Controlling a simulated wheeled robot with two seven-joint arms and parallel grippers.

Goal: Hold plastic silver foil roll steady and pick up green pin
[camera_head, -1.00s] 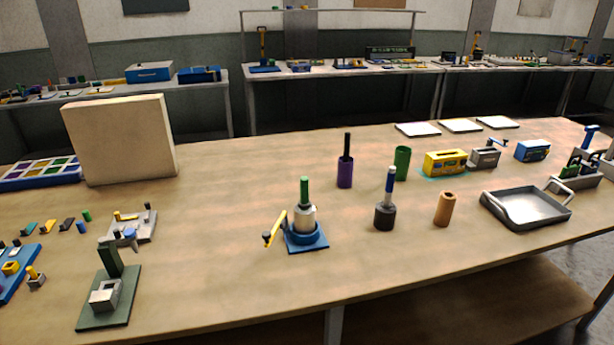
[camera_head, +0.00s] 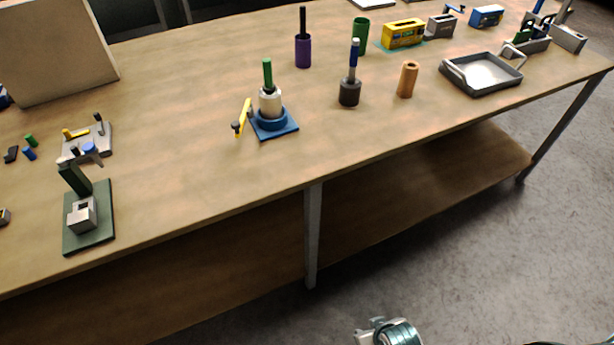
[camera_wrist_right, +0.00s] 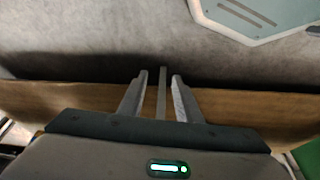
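The silver foil roll (camera_head: 270,102) is a pale cylinder standing upright in a round blue holder (camera_head: 272,122) on a square blue base, in the middle of the table. The green pin (camera_head: 267,74) stands upright out of its top. My right gripper (camera_wrist_right: 160,76) shows two separated fingers in the right wrist view, with nothing held between them. In the head view only a metallic part of my right gripper or wrist shows at the bottom edge, low in front of the table and far from the roll. My left gripper is in neither view.
To the right are a dark cup with a blue-topped pin (camera_head: 349,92), an orange cylinder (camera_head: 408,79), a purple cup (camera_head: 303,52) and a metal tray (camera_head: 450,77). A green fixture (camera_head: 90,222) stands left. Table front is clear.

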